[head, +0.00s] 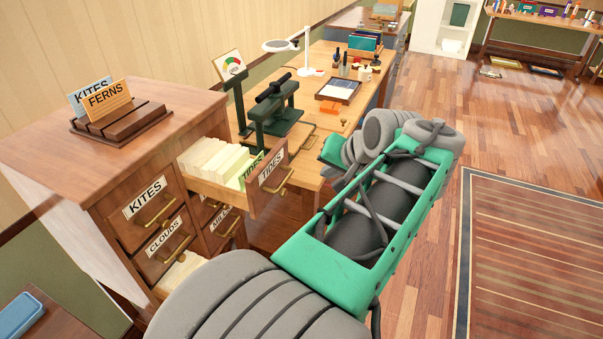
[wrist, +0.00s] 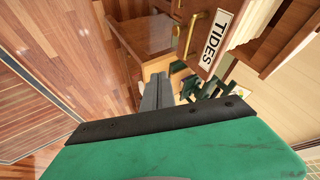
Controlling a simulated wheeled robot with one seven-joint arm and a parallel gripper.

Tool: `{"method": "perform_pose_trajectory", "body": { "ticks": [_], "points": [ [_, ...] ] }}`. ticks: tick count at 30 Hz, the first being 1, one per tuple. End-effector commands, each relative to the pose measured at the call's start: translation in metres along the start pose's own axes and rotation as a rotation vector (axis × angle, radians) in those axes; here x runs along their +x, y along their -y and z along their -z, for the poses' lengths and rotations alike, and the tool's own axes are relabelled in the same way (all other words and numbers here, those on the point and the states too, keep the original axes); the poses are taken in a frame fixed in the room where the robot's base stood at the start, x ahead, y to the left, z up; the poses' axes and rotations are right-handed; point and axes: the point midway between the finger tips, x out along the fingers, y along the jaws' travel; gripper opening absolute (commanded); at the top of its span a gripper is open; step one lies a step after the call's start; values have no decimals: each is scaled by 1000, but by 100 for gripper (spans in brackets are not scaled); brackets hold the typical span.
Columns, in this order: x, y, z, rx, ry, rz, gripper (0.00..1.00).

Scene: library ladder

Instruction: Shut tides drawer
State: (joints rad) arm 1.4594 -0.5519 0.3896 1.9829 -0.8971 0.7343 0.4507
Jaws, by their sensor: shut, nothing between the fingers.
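The tides drawer (head: 267,190) is pulled out of the wooden card cabinet, with cards and a green TIDES divider (head: 252,170) standing inside. Its front has a TIDES label and a brass handle (head: 285,181). In the wrist view, the drawer front (wrist: 207,69) with its label and brass handle (wrist: 189,35) is at the upper right. My gripper (wrist: 157,78) is shut and empty there, its grey fingers left of and below the drawer front in the picture, apart from the handle. In the head view my arm hides the fingers.
The cabinet (head: 60,159) has KITES and CLOUDS drawers; a lower drawer (head: 180,274) stands open with cards. A card rack (head: 120,122) sits on top. A wooden desk (head: 318,122) with a green press (head: 275,112) stands behind the drawer. Open floor (head: 420,230) lies right.

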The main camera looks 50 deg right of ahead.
Motion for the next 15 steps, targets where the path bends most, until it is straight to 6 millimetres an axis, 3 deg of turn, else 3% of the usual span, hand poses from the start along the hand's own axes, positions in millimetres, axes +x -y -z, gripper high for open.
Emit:
{"method": "perform_pose_trajectory", "body": {
  "ticks": [11, 15],
  "points": [
    [83, 1, -3, -3, 8, 1, 0],
    [92, 23, 1, -8, 4, 2, 0]
  ]
}}
